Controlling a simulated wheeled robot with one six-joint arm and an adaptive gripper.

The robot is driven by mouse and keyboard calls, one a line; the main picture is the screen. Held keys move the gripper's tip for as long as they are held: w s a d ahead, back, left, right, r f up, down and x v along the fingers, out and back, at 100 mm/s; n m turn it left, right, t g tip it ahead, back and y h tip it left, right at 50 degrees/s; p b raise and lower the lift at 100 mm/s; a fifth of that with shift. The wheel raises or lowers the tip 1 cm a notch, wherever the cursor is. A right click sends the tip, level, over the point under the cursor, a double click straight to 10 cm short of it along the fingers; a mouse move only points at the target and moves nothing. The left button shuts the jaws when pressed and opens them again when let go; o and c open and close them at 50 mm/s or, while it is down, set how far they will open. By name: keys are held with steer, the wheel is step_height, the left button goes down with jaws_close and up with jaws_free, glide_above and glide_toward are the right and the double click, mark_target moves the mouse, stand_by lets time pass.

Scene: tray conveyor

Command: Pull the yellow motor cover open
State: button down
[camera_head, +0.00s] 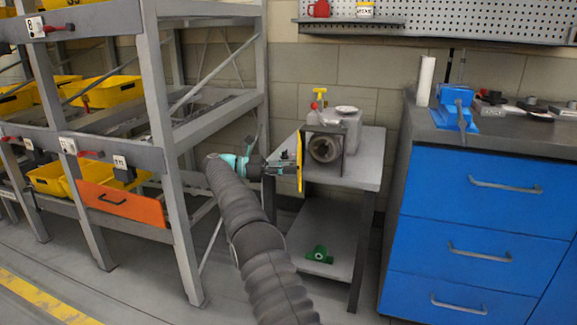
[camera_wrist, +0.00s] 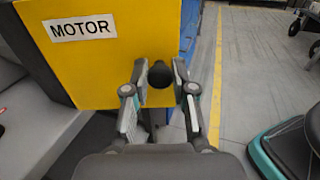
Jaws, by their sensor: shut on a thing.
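The yellow motor cover (camera_head: 299,160) shows nearly edge-on in the head view, swung out at the left side of the grey motor housing (camera_head: 345,130). The housing's round opening (camera_head: 324,149) is exposed. In the wrist view the cover (camera_wrist: 130,85) is a flat yellow panel with a "MOTOR" label (camera_wrist: 80,27). A black knob (camera_wrist: 160,75) sticks out from it. My gripper (camera_head: 285,169) is at the left face of the cover. In the wrist view its fingers (camera_wrist: 159,82) are shut on the knob from both sides. The cover's hinge is hard to make out.
The housing stands on a small grey table (camera_head: 368,170) with a green part (camera_head: 320,254) on its lower shelf. A grey rack (camera_head: 155,110) with yellow bins and an orange panel (camera_head: 120,204) is close on the left. A blue drawer cabinet (camera_head: 480,220) stands right.

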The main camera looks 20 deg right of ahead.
steer(key=shift+r, duration=0.1)
steer(key=c, duration=1.1)
jaws_free()
steer(key=shift+a, duration=0.15)
steer(key=shift+o, duration=0.8)
